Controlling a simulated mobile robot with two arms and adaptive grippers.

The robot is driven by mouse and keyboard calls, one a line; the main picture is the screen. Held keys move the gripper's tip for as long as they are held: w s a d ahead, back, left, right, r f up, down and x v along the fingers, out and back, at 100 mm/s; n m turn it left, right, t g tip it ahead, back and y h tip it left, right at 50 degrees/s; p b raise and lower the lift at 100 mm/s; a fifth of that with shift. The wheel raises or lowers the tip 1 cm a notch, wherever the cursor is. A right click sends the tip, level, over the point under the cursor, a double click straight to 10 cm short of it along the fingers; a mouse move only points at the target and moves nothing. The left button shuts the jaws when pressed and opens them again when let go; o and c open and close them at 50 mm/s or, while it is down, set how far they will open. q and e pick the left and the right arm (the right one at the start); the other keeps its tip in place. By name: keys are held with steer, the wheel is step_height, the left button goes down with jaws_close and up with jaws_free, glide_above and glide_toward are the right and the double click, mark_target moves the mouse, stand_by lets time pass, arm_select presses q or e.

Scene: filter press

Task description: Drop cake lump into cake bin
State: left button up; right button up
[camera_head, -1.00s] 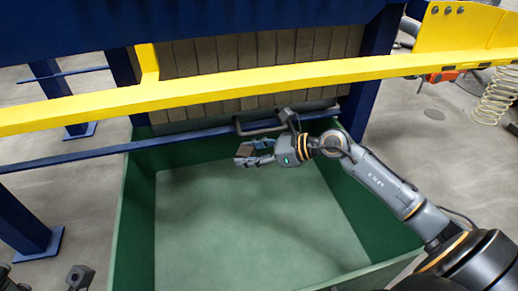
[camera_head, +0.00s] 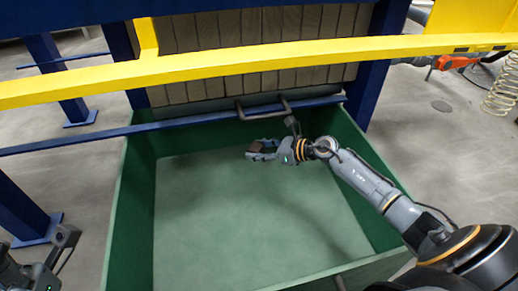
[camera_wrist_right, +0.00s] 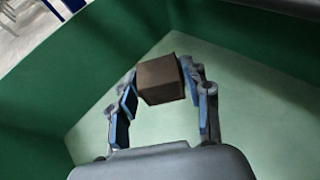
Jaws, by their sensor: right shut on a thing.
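The cake lump is a small brown block (camera_head: 256,147). My right gripper (camera_head: 262,151) is shut on it and holds it over the green cake bin (camera_head: 115,220). In the right wrist view the lump (camera_wrist_right: 160,80) sits between the two fingertips (camera_wrist_right: 161,86), with the bin's pale green floor and darker walls beyond. The bin is a large open box and its floor looks bare. My left gripper (camera_head: 66,240) shows only partly at the lower left edge, apart from the bin; its jaws are too unclear to read.
A yellow rail (camera_head: 230,62) and a blue bar (camera_head: 190,126) cross above the bin's far side. A dark handle (camera_head: 262,114) is at the bin's far edge. Brown press plates (camera_head: 265,85) stand behind, between blue posts (camera_head: 380,60). An orange tool (camera_head: 455,62) is at the upper right.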

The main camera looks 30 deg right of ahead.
steer(key=shift+f, duration=0.35)
steer(key=o, duration=1.3)
steer(key=v, duration=1.2)
steer(key=shift+f, duration=0.1)
steer(key=shift+s, duration=0.1)
